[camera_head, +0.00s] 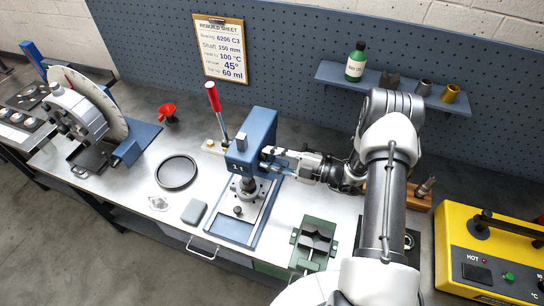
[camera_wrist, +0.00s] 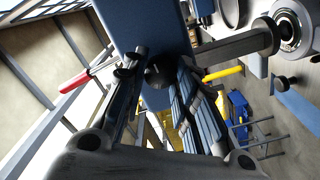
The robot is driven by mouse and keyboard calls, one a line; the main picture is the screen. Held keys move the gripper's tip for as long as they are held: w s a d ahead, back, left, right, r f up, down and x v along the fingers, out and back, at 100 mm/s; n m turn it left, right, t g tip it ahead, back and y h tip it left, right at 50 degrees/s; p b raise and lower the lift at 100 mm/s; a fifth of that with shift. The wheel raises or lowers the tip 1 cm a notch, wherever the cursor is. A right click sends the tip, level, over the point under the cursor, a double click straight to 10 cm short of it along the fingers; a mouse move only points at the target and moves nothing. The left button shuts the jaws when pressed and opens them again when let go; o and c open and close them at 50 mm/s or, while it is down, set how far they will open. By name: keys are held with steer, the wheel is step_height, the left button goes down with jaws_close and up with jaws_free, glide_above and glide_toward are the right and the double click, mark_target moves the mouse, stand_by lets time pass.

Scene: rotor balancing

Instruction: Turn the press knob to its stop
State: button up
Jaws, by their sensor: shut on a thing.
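The blue press (camera_head: 253,150) stands on the bench in the middle of the head view, with a red-handled lever (camera_head: 214,98) rising on its left. My gripper (camera_head: 272,160) reaches in from the right at the press head's side. In the wrist view the dark round press knob (camera_wrist: 158,76) sits between the two fingers of my gripper (camera_wrist: 155,80), against the blue press body (camera_wrist: 140,30). The fingers are shut on the knob. In the head view the knob is hidden by my gripper. Its turn angle cannot be read.
A black ring (camera_head: 176,172) and a grey block (camera_head: 194,212) lie left of the press. A green vise (camera_head: 314,243) stands in front right, and a yellow heater (camera_head: 490,255) is at far right. A shelf (camera_head: 395,86) with a green bottle (camera_head: 356,62) hangs behind my arm.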

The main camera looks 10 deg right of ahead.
stand_by(0.5)
steer(key=o, duration=1.1)
steer(key=v, duration=1.2)
